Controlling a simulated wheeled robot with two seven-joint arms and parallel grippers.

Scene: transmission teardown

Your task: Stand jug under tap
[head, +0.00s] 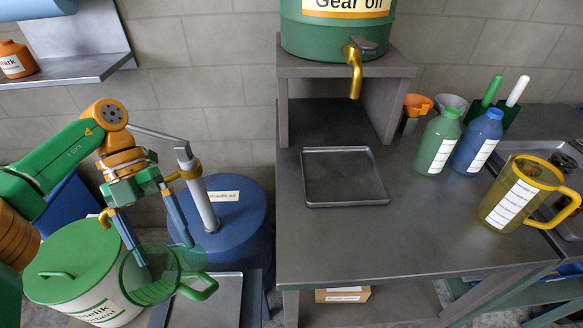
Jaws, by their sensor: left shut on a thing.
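A translucent green jug (152,288) with a green handle at its right is at the lower left of the head view. My left gripper (166,254) reaches down to it and is shut on it, with its blue fingers at the jug's upper part. The exact contact is hard to make out. The brass tap (354,75) sticks out from the front of the green gear oil drum (335,35), which stands on a grey stand at the back of the bench. The jug is well left of and lower than the tap. My right gripper is not in view.
A shallow grey tray (345,202) lies on the bench (420,235) below the tap. A yellow jug (521,193) and green (437,143) and blue (477,141) bottles stand at the right. A blue drum (240,215) and a lidded white-green bucket (70,270) flank the held jug.

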